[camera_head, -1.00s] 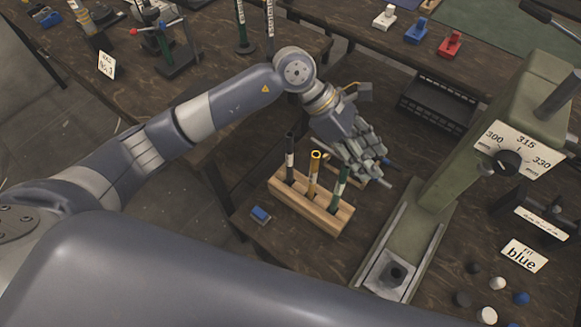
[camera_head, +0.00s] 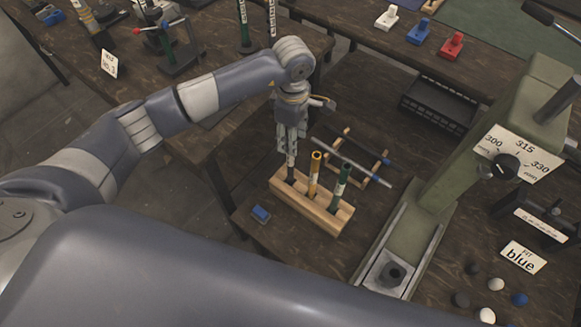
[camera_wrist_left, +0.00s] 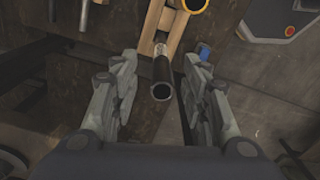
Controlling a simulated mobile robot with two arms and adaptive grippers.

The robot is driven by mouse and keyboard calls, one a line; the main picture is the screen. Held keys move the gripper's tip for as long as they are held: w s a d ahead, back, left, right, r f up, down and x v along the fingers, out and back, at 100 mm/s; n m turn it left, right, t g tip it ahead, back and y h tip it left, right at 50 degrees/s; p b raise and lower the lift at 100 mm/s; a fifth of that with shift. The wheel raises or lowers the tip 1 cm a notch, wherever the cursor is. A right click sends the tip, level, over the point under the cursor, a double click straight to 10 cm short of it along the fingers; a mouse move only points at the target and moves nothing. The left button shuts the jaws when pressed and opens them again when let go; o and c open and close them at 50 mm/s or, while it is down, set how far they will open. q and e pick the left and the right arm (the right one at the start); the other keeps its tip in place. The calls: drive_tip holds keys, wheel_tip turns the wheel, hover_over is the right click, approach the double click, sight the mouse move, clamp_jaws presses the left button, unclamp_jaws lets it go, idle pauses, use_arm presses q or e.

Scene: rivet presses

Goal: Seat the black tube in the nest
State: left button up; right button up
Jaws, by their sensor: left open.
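A metal block with a round dark hole (camera_head: 393,272), seemingly the nest, sits at the foot of the green press (camera_head: 440,190). My right gripper is not in view.
A grey rod (camera_head: 350,161) lies across a small wooden stand behind the rack. A blue block (camera_head: 260,214) lies left of the rack. Cards read "FIT blue" (camera_head: 524,256) and 300, 315, 330 (camera_head: 518,152). Several round knobs lie at lower right.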

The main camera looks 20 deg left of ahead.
use_arm(q)
drive_tip(key=shift+s+a+f+p, duration=0.15)
drive_tip(key=shift+f+p, duration=0.3)
drive_tip(key=shift+f, duration=1.8)
drive_tip(key=shift+c, duration=0.2)
clamp_jaws()
